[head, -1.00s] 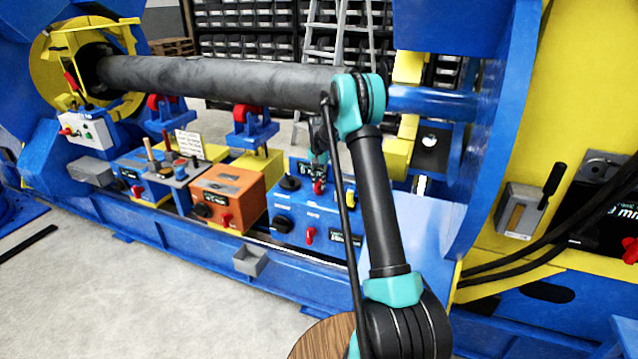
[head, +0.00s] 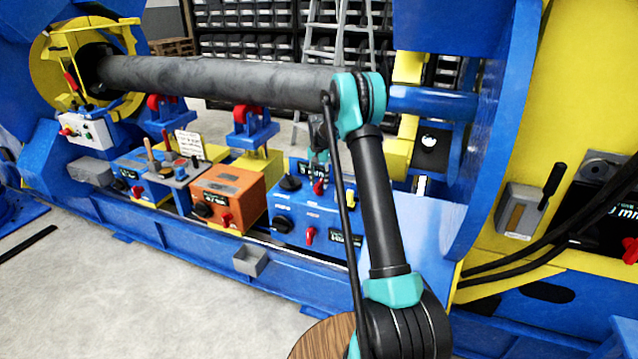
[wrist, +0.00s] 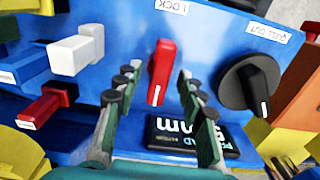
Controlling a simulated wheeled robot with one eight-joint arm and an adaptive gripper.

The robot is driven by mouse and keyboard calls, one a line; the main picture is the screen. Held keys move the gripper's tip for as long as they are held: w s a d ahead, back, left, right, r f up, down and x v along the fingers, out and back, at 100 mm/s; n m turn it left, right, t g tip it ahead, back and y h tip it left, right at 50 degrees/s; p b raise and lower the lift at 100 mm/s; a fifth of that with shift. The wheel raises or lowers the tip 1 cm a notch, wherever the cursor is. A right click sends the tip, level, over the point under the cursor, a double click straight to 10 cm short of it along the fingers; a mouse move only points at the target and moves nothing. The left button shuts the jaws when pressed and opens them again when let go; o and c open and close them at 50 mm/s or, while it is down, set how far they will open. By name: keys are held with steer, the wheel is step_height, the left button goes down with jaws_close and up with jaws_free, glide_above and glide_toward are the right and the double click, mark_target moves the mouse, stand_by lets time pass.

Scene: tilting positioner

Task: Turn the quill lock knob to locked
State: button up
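The red lock knob (wrist: 160,72) is on a blue panel, with a LOCK label (wrist: 171,6) above it in the wrist view. Its white pointer mark faces down and slightly left, away from that label. My gripper (wrist: 155,90) is open, with one finger on each side of the knob in the picture; gaps show on both sides. In the head view the red knob (head: 319,187) is on the blue control box (head: 290,212), just below my gripper (head: 319,158). The finger details are too small to tell there.
A white block-shaped part (wrist: 75,55) and red handle (wrist: 45,105) are left. The large grey tube (head: 220,80) runs above the boxes.

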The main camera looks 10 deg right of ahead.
mark_target(319, 183)
step_height(319, 183, up, 11)
steer(key=shift+r, duration=0.15)
stand_by(0.4)
steer(key=s+d+r+n+t, duration=0.1)
steer(key=s+r+n, duration=0.1)
steer(key=s, duration=0.9)
steer(key=s+d+r+n+t, duration=0.1)
steer(key=s+r, duration=0.1)
steer(key=s, duration=0.9)
steer(key=s+f+n+t, duration=0.1)
steer(key=s+f, duration=0.3)
steer(key=s, duration=0.9)
steer(key=s+f+n+t, duration=0.1)
steer(key=s+f, duration=0.4)
steer(key=s, duration=0.8)
steer(key=shift+s+d+n, duration=0.15)
steer(key=shift+s+n, duration=0.1)
steer(key=shift+n, duration=0.35)
